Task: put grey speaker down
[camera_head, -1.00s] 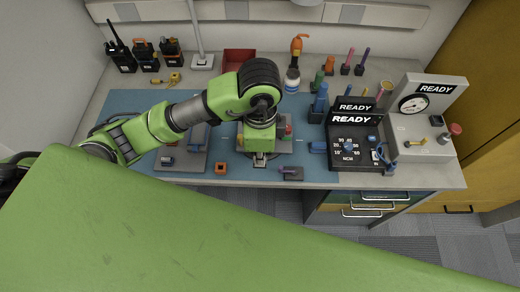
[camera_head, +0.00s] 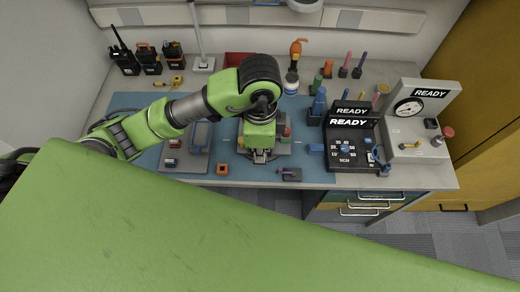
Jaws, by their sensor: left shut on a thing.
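My left gripper (camera_head: 262,156) points down over the middle of the blue mat (camera_head: 225,105), at a grey fixture (camera_head: 282,147). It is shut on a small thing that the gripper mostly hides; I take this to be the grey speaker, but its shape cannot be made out. I cannot tell whether it touches the fixture below. My right gripper is not in view.
A grey tray (camera_head: 186,163) with parts lies left of the gripper, and an orange block (camera_head: 222,169) lies near the front edge. A black READY tester (camera_head: 352,145) and a gauge stand (camera_head: 417,115) stand to the right. Radios (camera_head: 125,60) stand at back left.

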